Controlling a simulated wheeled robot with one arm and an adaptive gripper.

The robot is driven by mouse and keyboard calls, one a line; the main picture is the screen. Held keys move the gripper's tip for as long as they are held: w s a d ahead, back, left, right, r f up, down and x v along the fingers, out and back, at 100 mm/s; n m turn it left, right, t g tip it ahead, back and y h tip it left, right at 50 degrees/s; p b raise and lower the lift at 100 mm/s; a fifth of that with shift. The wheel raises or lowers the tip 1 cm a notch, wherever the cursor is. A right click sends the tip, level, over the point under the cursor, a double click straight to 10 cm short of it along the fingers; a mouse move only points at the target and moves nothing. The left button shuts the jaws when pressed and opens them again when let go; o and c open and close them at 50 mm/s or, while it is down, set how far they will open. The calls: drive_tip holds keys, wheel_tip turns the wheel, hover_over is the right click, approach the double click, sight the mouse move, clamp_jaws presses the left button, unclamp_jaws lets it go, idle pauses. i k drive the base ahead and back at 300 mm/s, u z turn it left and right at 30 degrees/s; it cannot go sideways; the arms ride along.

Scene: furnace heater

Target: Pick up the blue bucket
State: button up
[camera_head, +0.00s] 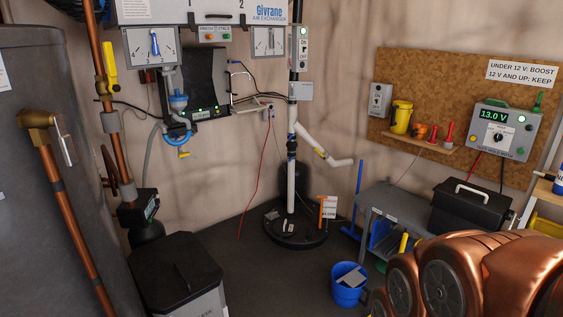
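The blue bucket (346,295) stands on the dark floor at the bottom centre-right of the head view. It looks upright, and a grey-white flat item shows at its open top. Its lower edge is close to the bottom of the picture. Copper-coloured rounded links with dark round caps, which look like my arm, fill the bottom right just beside the bucket. My gripper is not in view, so its state and its distance from the bucket do not show.
A round black pit cover (291,244) with a white pipe stands behind the bucket. A grey bench (395,203) with a black toolbox (470,208) is at right. A black-lidded bin (175,272) stands at left. Floor between bin and bucket is clear.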

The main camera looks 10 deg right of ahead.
sight(350, 279)
drive_tip(key=i, duration=3.1)
drive_tip(key=u, duration=0.3)
